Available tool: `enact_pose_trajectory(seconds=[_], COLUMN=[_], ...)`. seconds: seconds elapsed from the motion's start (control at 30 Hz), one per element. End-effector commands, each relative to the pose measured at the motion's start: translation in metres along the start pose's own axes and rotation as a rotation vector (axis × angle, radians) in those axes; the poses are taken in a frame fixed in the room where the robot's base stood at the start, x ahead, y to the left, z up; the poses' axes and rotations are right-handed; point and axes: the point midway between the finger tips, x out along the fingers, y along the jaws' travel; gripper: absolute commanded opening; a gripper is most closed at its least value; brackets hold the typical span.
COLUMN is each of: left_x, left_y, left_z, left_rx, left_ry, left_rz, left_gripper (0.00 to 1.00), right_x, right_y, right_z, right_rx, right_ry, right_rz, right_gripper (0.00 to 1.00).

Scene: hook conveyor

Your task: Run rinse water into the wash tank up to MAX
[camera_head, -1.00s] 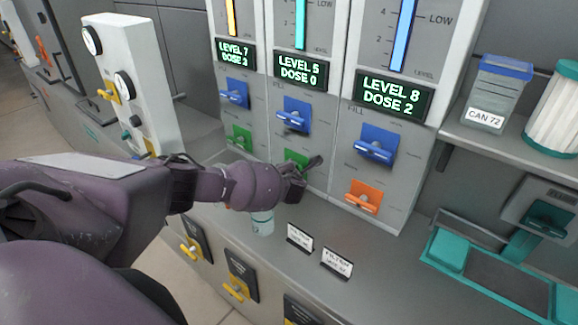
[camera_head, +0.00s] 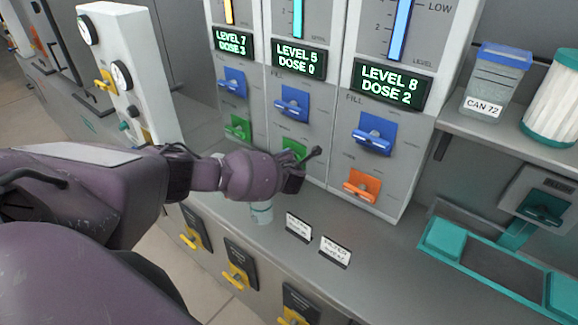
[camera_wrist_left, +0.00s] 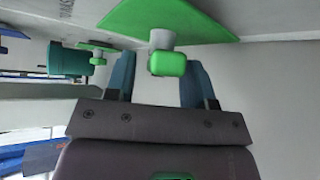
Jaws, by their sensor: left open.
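Three dispensers stand side by side with level tubes. Their displays read LEVEL 7 DOSE 3 (camera_head: 233,45), LEVEL 5 DOSE 0 (camera_head: 298,60) and LEVEL 8 DOSE 2 (camera_head: 389,84). Each has a blue lever above, the middle one (camera_head: 292,103) among them, and a green or orange lever below. My left gripper (camera_head: 308,167) is at the middle dispenser's green lever (camera_head: 293,147), partly covering it. In the left wrist view my open gripper (camera_wrist_left: 160,82) has the green knob (camera_wrist_left: 167,63) near and between its fingertips; contact is unclear. I cannot tell which part is the wash tank.
A small pale cup (camera_head: 262,212) stands on the counter below my left wrist. Two label cards, one at the front (camera_head: 335,251), stand to its right. A blue-lidded can marked CAN 72 (camera_head: 495,80) and a white ribbed canister (camera_head: 556,105) sit on the right shelf.

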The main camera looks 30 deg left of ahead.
Motion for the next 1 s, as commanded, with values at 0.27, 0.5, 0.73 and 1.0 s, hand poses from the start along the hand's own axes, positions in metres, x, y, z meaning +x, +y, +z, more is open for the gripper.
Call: enact_pose_trajectory(seconds=[0.27, 0.5, 0.73, 1.0], left_x=[-0.034, -0.067, -0.091, -0.1], left_y=[0.001, 0.0, 0.0, 0.0], left_z=[0.0, 0.0, 0.001, 0.0], left_rx=[0.0, 0.0, -0.001, 0.0], left_ry=[-0.001, -0.002, -0.001, 0.0], left_rz=[-0.002, -0.002, -0.001, 0.0], left_gripper=[0.49, 0.49, 0.49, 0.49], right_x=[-0.005, -0.009, -0.009, -0.01], right_y=[0.001, 0.001, 0.001, 0.001], right_z=[-0.005, -0.001, 0.0, 0.0], right_rx=[0.001, 0.002, 0.002, 0.002], right_ry=[-0.005, -0.018, -0.022, -0.023], right_rz=[0.0, 0.001, 0.001, 0.001], right_gripper=[0.43, 0.43, 0.43, 0.43])
